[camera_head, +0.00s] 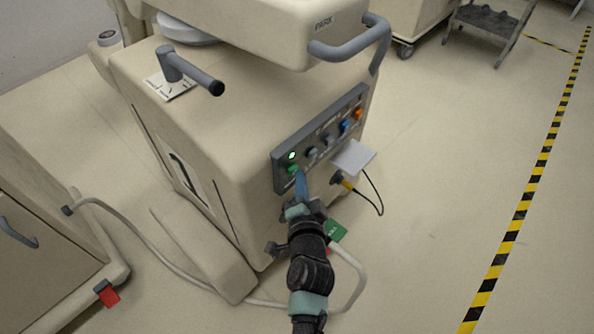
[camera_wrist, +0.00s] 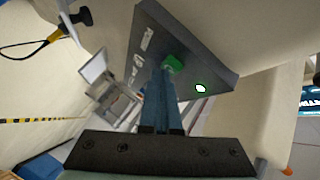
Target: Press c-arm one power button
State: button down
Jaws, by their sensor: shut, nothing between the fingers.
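The c-arm cart (camera_head: 215,105) is a beige covered unit with a dark control panel (camera_head: 325,128) on its side. A green power button (camera_head: 292,169) is at the panel's lower left end, below a lit green indicator light (camera_head: 291,155). In the wrist view the green button (camera_wrist: 173,62) is just beyond my fingertips, and the lit indicator (camera_wrist: 200,88) is to its right. My gripper (camera_head: 300,174) is shut and empty, its blue fingers pointing at the button. The tips are at or very close to the button; I cannot tell whether they touch it.
Dark, blue and orange knobs (camera_head: 344,126) line the panel to the right. A small pale plate (camera_head: 353,158) and a yellow-black plug with cable (camera_head: 343,181) are beside it. A grey handle (camera_head: 350,42) overhangs above. A pale hose (camera_head: 165,265) crosses the floor. Floor is open at right.

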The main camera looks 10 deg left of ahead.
jog(key=shift+s+d+b, duration=0.35)
jog(key=shift+s+d, duration=0.05)
jog(key=shift+d, duration=0.05)
jog(key=s+d+b, duration=0.3)
jog(key=d, duration=0.2)
jog(key=shift+s, duration=0.25)
dwell(0.6)
